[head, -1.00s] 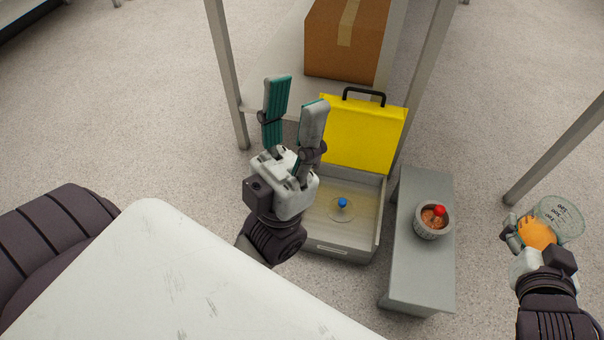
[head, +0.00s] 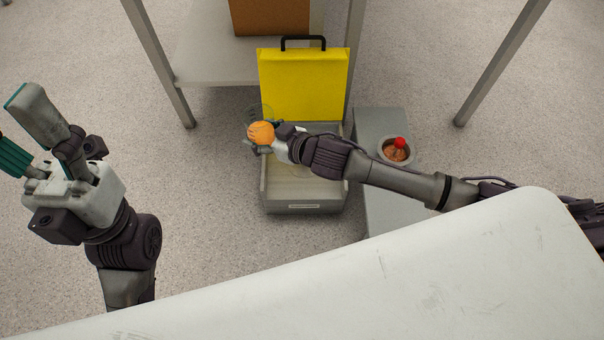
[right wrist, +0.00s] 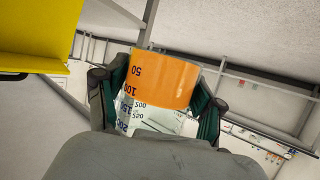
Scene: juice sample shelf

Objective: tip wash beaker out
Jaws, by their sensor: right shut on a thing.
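Graduation marks show on the beaker in the right wrist view (right wrist: 150,118). My left gripper (head: 20,128) is open and empty at the left, away from the beaker.
The case's yellow lid (head: 303,85) stands upright behind its tray. My right arm hides much of the tray. A grey bench (head: 375,125) to its right bears a bowl (head: 383,156) with a red ball (head: 400,143). A shelf (head: 205,62) with a cardboard box (head: 270,15) stands behind.

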